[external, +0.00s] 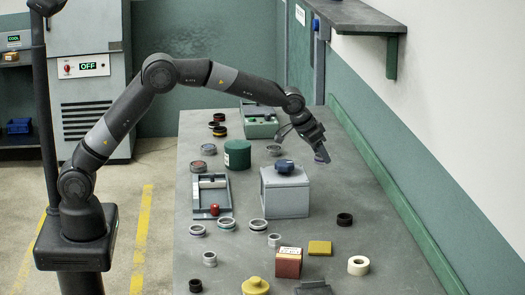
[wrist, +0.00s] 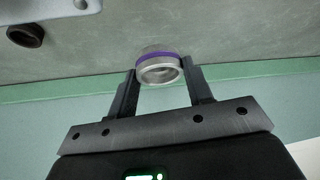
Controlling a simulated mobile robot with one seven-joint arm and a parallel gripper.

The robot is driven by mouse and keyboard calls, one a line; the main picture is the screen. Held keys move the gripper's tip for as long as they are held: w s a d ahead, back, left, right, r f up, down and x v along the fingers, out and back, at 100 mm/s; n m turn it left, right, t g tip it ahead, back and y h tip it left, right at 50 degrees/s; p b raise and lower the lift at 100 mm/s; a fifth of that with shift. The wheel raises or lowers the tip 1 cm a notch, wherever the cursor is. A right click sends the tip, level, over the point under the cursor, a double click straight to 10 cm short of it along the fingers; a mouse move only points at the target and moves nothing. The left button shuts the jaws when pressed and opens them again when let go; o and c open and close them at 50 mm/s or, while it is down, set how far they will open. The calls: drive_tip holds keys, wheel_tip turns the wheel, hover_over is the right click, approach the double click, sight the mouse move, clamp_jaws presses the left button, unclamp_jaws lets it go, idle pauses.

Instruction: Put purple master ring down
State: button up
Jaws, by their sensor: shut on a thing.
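The purple master ring (wrist: 158,68) is a silver ring with a purple band. It sits between the fingertips of my gripper (wrist: 163,75) in the wrist view. In the external view the ring (external: 322,158) is small and partly hidden below my gripper (external: 317,150), over the right side of the grey workbench (external: 345,185). My gripper is shut on the ring. Grey bench surface shows beyond the ring in the wrist view; I cannot tell the exact height of the ring above it.
A grey box (external: 285,197) with a blue knob stands left of and nearer than my gripper. A black ring (external: 344,219), a white tape roll (external: 358,265) and a yellow block (external: 319,248) lie nearer. A green wall ledge (external: 390,180) borders the bench's right side.

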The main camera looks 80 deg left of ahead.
drive_tip(key=s+d+m+h, duration=0.2)
drive_tip(key=d+m, duration=0.1)
drive_tip(key=d, duration=0.8)
hover_over(334, 194)
drive_tip(key=s, duration=0.2)
wheel_tip(334, 194, down, 7)
drive_tip(key=shift+w+r, duration=0.1)
drive_tip(key=shift+f, duration=1.95)
drive_tip(key=shift+f, duration=0.15)
drive_tip(key=o, duration=1)
drive_tip(key=shift+o, duration=0.2)
